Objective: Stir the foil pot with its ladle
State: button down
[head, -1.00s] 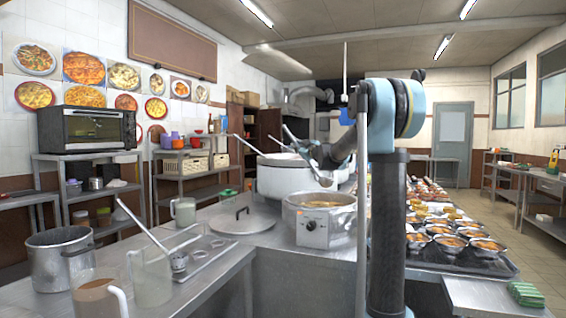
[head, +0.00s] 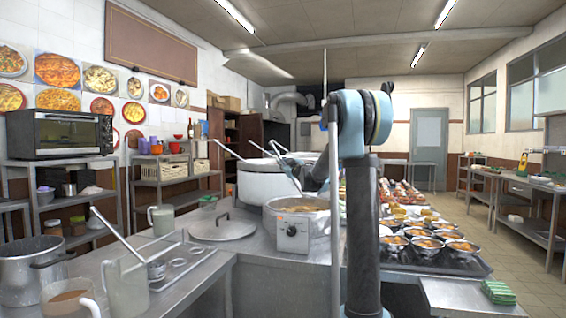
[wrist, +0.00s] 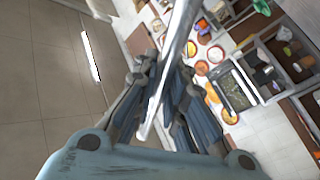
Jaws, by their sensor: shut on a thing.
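My gripper (head: 292,162) is shut on the ladle's metal handle (wrist: 165,85), which runs between its dark fingers in the wrist view. In the head view the ladle (head: 290,177) slants down to the right toward the near pot (head: 292,236), a metal pot with a control box and dial and yellowish contents. The ladle's bowl is not visible; I cannot tell whether it is inside that pot or behind its far rim. A large pale, silvery pot (head: 262,184) stands behind, with other ladle handles leaning out of it. I cannot tell for certain which pot is the foil one.
A round lid (head: 222,227) lies left of the near pot. A jug (head: 127,288), a mug (head: 70,298) and a steel stockpot (head: 28,270) stand at front left. Filled bowls (head: 425,243) crowd the tray on the right. The ceiling is clear above.

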notch_tip(320, 180, down, 9)
jog(key=shift+r, duration=0.2)
dwell(0.5)
jog(key=shift+w, duration=0.1)
